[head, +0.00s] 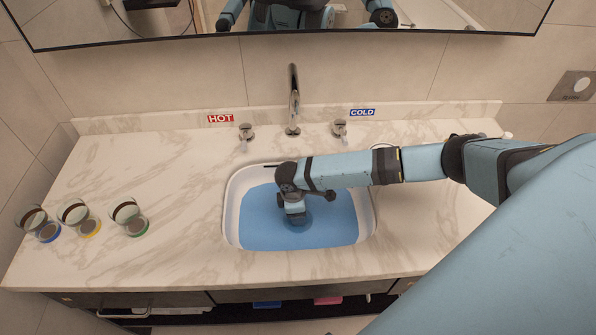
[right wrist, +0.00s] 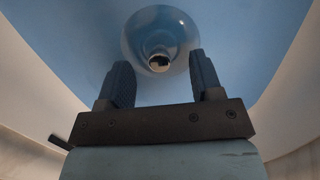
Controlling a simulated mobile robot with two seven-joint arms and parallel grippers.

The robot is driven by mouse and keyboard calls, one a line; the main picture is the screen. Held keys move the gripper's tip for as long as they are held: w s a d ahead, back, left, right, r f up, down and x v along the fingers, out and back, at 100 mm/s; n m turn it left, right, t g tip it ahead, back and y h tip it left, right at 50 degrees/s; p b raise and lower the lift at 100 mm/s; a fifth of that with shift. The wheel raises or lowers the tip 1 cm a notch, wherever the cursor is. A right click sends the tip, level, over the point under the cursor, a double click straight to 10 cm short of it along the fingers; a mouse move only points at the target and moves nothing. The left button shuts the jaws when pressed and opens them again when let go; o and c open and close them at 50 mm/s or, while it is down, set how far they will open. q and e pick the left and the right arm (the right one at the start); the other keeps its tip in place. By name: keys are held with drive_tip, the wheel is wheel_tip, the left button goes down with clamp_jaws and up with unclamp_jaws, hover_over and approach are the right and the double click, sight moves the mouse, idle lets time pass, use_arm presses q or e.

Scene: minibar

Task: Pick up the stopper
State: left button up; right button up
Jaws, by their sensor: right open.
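The sink basin (head: 367,205) holds blue water (head: 262,225). My right gripper (head: 297,219) points down into the basin, close to its bottom. In the right wrist view my right gripper (right wrist: 160,64) is open, with nothing held between its fingers. Just beyond the fingertips is the stopper (right wrist: 158,60), a small shiny knob in the middle of a round, clear-looking disc. The knob lines up roughly with the gap between the fingers. In the head view my gripper mostly hides the stopper. My left gripper is not in view, apart from unclear mirror reflections.
A faucet (head: 293,100) stands behind the basin, between a hot handle (head: 246,132) and a cold handle (head: 340,129). The marble counter (head: 175,190) between glasses and basin is clear.

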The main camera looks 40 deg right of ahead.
drive_tip(key=shift+f, duration=1.45)
clamp_jaws()
drive_tip(key=shift+d+r, duration=0.1)
drive_tip(key=shift+r, duration=0.05)
